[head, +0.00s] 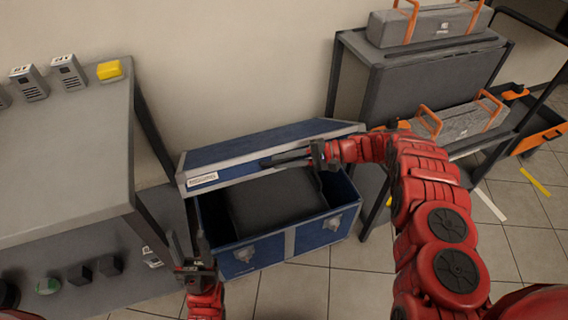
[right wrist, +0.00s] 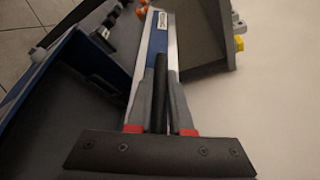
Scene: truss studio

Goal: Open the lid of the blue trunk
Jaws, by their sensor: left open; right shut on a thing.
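The blue trunk (head: 267,249) stands on the floor against the wall, with silver edges and latches on its front. Its blue lid (head: 240,153) is raised and tilted, and a dark grey block (head: 275,203) shows inside. In the right wrist view the lid (right wrist: 157,38) runs away from between the fingers (right wrist: 160,95), with the trunk (right wrist: 75,75) on the left. My left gripper (head: 188,246) is open and empty, in front of the trunk's left end.
A grey table (head: 70,160) with a yellow box (head: 109,70) and grey devices stands at the left. A dark rack (head: 350,48) with grey cases (head: 425,26) stands at the right, close to the trunk. Tiled floor in front is clear.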

